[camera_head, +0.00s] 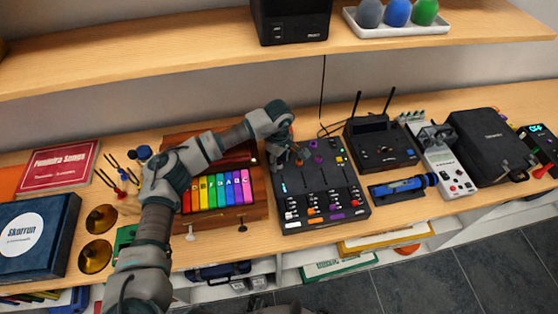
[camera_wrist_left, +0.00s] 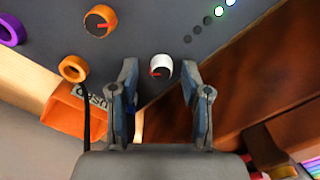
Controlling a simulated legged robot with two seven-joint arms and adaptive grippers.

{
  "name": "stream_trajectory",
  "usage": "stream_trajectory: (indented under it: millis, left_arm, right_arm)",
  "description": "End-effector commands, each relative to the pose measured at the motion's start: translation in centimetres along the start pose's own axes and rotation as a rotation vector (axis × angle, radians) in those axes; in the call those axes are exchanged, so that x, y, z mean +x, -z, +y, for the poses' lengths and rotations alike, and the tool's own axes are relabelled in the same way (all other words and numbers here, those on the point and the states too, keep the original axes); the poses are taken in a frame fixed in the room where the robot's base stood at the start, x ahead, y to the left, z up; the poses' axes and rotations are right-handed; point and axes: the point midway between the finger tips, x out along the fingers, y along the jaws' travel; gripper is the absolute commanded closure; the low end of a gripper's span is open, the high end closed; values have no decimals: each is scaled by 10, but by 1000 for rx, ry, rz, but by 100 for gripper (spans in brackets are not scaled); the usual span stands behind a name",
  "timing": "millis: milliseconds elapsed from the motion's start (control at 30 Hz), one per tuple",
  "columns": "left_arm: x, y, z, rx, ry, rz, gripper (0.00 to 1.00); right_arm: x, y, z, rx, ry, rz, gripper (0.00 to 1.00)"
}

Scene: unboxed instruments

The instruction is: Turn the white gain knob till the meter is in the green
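The black mixer (camera_head: 345,205) sits on the bench, just right of the toy xylophone. My left gripper (camera_head: 287,160) is over its far left corner. In the left wrist view the white gain knob (camera_wrist_left: 164,66), with a red pointer mark, stands on the dark panel. My open left gripper (camera_wrist_left: 158,78) has one finger on each side of it, with gaps visible. A row of meter lights (camera_wrist_left: 220,11) shows at the top edge; a whitish and a green one are lit, several are dark. The rest of the meter is cut off. My right gripper is not in view.
An orange-ringed knob (camera_wrist_left: 100,20) and an orange jack ring (camera_wrist_left: 73,68) are near the white knob. The wooden xylophone (camera_head: 245,208) stands close on the left. A black device with antennas (camera_head: 380,150) stands right of the mixer.

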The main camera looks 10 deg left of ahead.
Motion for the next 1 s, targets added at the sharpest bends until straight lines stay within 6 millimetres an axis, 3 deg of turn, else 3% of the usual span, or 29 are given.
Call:
stream_trajectory:
  millis: [233, 500, 700, 1000]
  left_arm:
    - [-16, 0, 1, 1, -4, -2, 53]
    - [-75, 2, 2, 0, -2, -1, 53]
    - [-107, 2, 2, 0, -1, -2, 53]
    - [-118, 3, 2, 0, 2, -2, 53]
  right_arm:
    - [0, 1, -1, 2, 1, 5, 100]
    - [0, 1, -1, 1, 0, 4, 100]
    - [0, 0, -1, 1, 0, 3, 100]
    - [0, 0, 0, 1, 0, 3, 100]
